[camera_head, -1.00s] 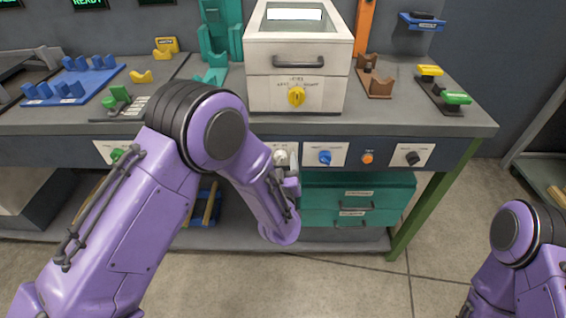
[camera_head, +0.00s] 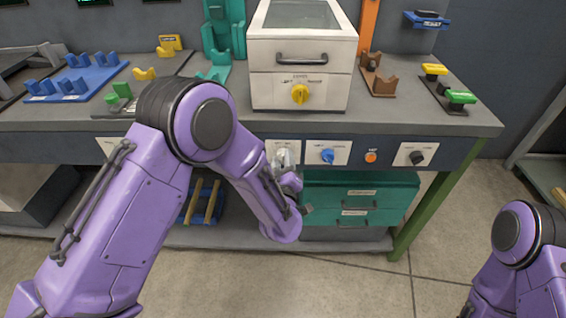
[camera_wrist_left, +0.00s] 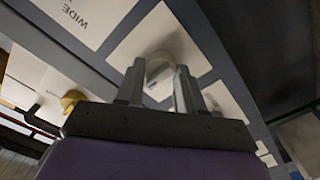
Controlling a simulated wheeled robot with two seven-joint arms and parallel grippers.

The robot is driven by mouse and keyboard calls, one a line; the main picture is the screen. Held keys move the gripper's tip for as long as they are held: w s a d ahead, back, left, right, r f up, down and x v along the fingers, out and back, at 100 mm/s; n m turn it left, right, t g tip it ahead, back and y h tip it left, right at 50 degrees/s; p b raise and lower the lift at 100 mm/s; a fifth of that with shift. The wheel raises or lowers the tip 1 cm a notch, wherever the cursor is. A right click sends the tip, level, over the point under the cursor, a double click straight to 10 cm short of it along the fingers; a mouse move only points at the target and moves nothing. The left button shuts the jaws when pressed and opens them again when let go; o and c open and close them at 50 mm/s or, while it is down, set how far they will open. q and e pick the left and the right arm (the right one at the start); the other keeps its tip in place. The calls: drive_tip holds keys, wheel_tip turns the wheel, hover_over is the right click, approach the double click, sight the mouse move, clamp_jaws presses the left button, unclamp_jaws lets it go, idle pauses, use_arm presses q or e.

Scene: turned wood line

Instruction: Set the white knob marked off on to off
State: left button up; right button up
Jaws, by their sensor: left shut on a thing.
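The white knob (camera_head: 281,157) sits on a white label plate (camera_head: 273,147) on the dark front rail of the bench, left of the blue knob. My left gripper (camera_head: 285,168) reaches it from below and in front, and largely hides it. In the left wrist view my left gripper's two fingers (camera_wrist_left: 160,72) stand on either side of the white knob (camera_wrist_left: 157,80), shut on it. The plate's marking and the knob's pointer cannot be read. My right arm shows at the lower right, its gripper out of frame.
The rail also carries a blue knob (camera_head: 327,156), an orange button (camera_head: 371,157) and a black knob (camera_head: 417,158). A white box with a yellow knob (camera_head: 300,94) stands above. The floor in front is clear.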

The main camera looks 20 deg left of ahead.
use_arm(q)
drive_tip(key=shift+n+b, duration=0.5)
drive_tip(key=shift+n, duration=1.7)
drive_tip(key=o, duration=1)
drive_tip(key=shift+o, duration=0.2)
drive_tip(key=v, duration=1)
drive_tip(key=shift+s+b, duration=0.3)
drive_tip(key=shift+d, duration=0.1)
